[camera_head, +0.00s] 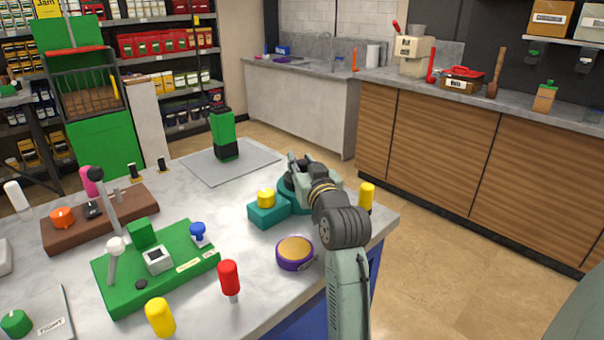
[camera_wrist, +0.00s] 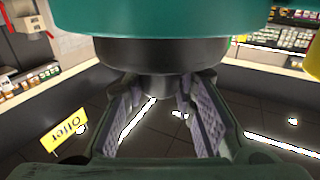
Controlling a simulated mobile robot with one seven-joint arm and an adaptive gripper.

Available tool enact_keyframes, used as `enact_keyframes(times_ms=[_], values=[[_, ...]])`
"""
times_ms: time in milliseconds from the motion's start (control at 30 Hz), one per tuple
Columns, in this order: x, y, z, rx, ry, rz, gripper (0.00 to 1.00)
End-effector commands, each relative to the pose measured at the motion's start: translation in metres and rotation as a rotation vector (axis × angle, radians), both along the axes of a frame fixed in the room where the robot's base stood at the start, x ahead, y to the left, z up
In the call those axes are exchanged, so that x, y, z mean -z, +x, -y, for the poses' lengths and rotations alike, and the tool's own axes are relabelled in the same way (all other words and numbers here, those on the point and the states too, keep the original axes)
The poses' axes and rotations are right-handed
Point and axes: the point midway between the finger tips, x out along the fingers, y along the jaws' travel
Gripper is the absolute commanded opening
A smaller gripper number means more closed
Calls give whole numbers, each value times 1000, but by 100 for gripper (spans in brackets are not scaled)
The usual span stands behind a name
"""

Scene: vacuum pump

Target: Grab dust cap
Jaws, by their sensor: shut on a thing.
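A teal pump (camera_head: 267,215) with a yellow knob (camera_head: 266,198) stands near the right edge of the table. A round teal part (camera_head: 288,190) is behind it, partly hidden by my gripper. My gripper (camera_head: 303,168) is at this round part. In the wrist view, a teal body (camera_wrist: 180,18) fills the top, with a wide dark collar (camera_wrist: 155,52) and a narrower dark grey cap (camera_wrist: 158,86) on it. The fingers of my gripper (camera_wrist: 158,105) stand on either side of this narrow dark piece and hold it. The exact contact is partly hidden.
A yellow-topped post (camera_head: 366,195) stands right of my arm near the table edge. A purple round item (camera_head: 295,254) and a red-handled tool (camera_head: 229,278) are in front. A green-black device (camera_head: 223,134) stands on a grey mat (camera_head: 255,158) behind.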

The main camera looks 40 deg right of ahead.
Motion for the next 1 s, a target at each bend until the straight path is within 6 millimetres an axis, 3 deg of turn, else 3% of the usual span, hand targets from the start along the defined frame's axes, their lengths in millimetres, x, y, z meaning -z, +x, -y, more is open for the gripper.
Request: enact_keyframes(times_ms=[267,667,967,1000], values=[[0,0,0,0,0,0,0],[-5,0,0,-1,-3,1,0],[-38,1,-1,-2,-5,2,0],[-35,-10,-3,1,-2,3,0]])
